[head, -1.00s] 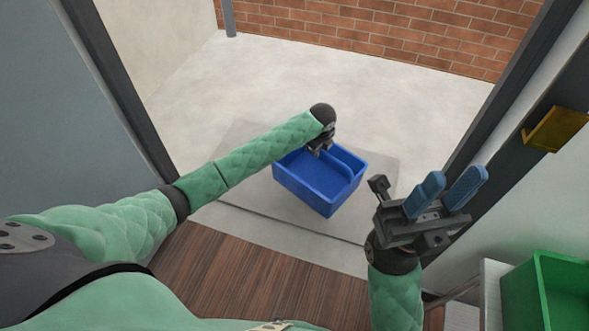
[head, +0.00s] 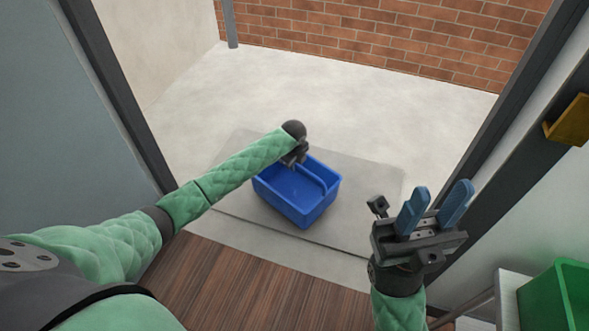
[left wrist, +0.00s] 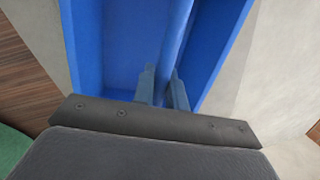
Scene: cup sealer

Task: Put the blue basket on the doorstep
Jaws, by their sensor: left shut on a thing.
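The blue basket (head: 308,211) is outside the doorway, over the grey doorstep slab (head: 370,194). I cannot tell whether it touches the slab or hangs just above it. My left gripper (head: 296,163) is at the basket's far left side, shut on the bar that runs across its open top. In the left wrist view, the fingers of my left gripper (left wrist: 163,90) stand on both sides of that bar of the basket (left wrist: 110,50). My right gripper (head: 436,208) is raised at the right by the door frame, its blue fingers apart and empty.
Dark door frame posts stand left (head: 120,95) and right (head: 515,120). A wooden floor (head: 255,285) lies on the near side. A green bin (head: 555,300) is at the lower right. Pale open ground (head: 340,95) reaches to a brick wall (head: 400,35).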

